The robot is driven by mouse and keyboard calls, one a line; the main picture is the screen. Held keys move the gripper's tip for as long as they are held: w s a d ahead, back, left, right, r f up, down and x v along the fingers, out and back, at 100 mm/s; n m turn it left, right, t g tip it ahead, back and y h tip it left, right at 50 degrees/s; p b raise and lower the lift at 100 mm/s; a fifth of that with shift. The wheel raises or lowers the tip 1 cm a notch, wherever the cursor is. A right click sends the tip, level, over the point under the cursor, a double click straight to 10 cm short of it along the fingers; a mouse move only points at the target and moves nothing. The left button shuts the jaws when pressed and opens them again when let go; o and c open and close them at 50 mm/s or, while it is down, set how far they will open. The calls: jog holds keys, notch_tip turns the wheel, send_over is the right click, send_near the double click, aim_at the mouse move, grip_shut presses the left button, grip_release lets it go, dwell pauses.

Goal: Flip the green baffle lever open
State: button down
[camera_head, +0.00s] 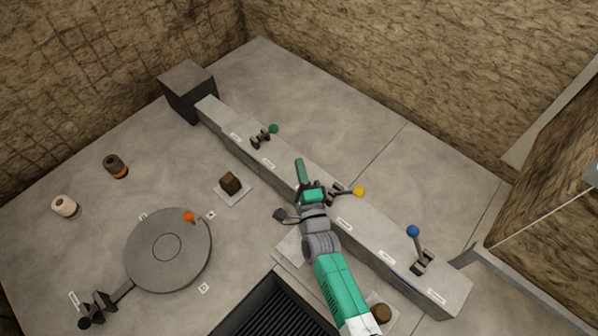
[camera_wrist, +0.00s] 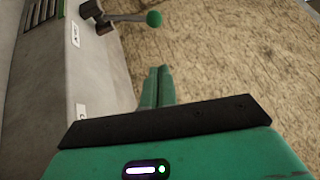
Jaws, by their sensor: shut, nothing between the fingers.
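The green baffle lever (camera_head: 273,129) stands on the long grey beam, left of my gripper in the head view. It has a green ball on a dark bracket and leans toward the far side of the beam. In the wrist view the green ball (camera_wrist: 154,19) shows at the top, with its rod running left to the bracket. My gripper (camera_head: 299,166) is over the beam, between the green and yellow levers, apart from the green one. Its green fingers lie side by side in the wrist view (camera_wrist: 159,72), shut and empty.
A yellow-ball lever (camera_head: 358,191) is close beside my gripper, and a blue-ball lever (camera_head: 413,232) stands farther right on the beam (camera_head: 376,229). A round disc (camera_head: 150,252) with an orange ball lies at left. The floor behind the beam is clear.

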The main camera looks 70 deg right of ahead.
aim_at(267, 134)
jog(key=w+d+r+b, duration=0.1)
jog(key=w+d+b, duration=0.1)
jog(key=w+d, duration=0.3)
jog(key=shift+w+d+r, duration=0.15)
jog(key=shift+w+r, duration=0.2)
jog(key=shift+w, duration=0.8)
jog(key=shift+r, duration=0.1)
